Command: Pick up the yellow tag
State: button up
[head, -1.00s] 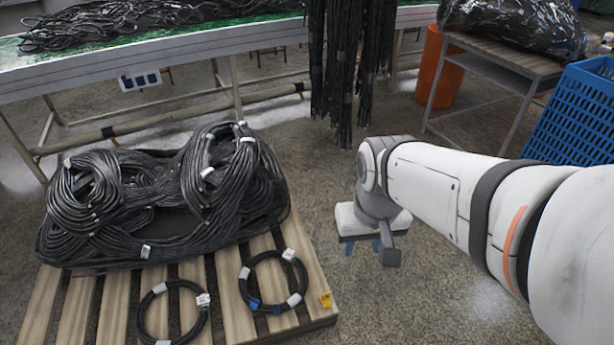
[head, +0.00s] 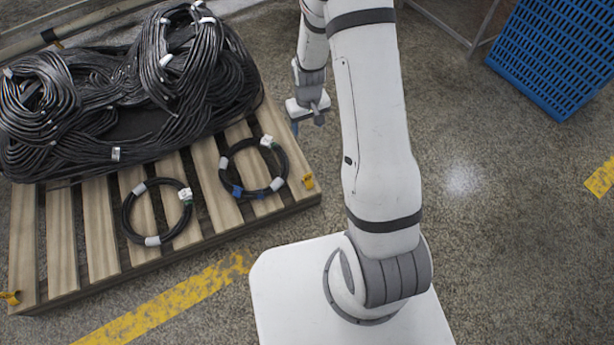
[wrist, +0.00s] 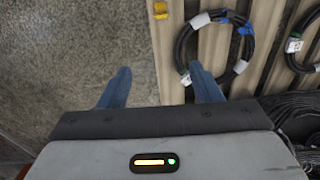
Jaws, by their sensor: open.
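A small yellow tag (head: 308,181) sits at the right front corner of the wooden pallet, beside a coiled black hose. It also shows at the top edge of the wrist view (wrist: 160,9), partly cut off. A second small yellow piece (head: 10,298) is at the pallet's left front corner. My gripper (head: 308,122) is open and empty, above the floor just off the pallet's right side. It is farther back than the tag. In the wrist view, the tag lies beyond the gap between my blue fingers (wrist: 160,76), with nothing between them.
The pallet (head: 90,225) carries a large heap of black hoses (head: 120,85) and two small coils, one (head: 226,180) near the tag. A blue crate (head: 555,50) stands at the upper right.

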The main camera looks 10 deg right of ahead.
jog(key=b, duration=0.3)
send_over(308, 180)
jog(key=shift+n, duration=0.4)
notch_tip(308, 180, down, 25)
jog(key=shift+w, duration=0.1)
notch_tip(308, 180, down, 5)
jog(key=b, duration=0.3)
jog(key=shift+f, duration=0.2)
jog(key=shift+c, duration=0.6)
jog(key=c, duration=0.9)
